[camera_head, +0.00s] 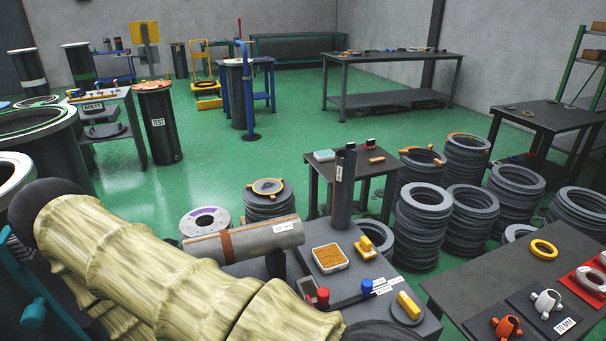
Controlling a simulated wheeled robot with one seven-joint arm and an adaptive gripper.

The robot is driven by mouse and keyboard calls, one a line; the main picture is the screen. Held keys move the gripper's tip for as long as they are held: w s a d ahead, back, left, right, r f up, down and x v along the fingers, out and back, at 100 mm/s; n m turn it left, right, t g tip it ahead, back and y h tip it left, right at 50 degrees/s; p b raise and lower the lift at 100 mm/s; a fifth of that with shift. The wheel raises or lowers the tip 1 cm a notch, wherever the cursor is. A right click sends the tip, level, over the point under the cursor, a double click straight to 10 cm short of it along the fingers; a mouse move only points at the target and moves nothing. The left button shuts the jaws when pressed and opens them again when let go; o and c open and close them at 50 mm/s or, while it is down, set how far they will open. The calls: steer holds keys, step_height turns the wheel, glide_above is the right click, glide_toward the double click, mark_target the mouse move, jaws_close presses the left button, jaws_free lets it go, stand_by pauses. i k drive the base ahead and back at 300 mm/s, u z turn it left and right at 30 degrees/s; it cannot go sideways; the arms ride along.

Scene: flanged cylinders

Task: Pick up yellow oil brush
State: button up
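Two small yellow items lie on the dark work table (270,268) in front of me. One is a yellow block-shaped piece with a raised knob (366,246), at the table's right rear. The other is a yellow bar (408,304) on a dark round piece near the right front corner. I cannot tell for sure which is the oil brush. My pale, sleeved arm crosses the lower left and hides the table's left and front parts. My gripper's fingers do not show.
A square white tray with brown filling (330,258), a red-capped item (323,297) and a blue-capped item (366,287) share the table. A grey cylinder (245,240) lies at its left; a dark cylinder (343,188) stands behind. Stacked rings (423,225) stand at right.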

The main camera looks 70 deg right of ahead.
mark_target(365, 249)
steer(key=u, duration=0.25)
steer(key=k, duration=1.4)
steer(key=z, duration=1.85)
steer(key=i, duration=0.1)
steer(key=u, duration=0.1)
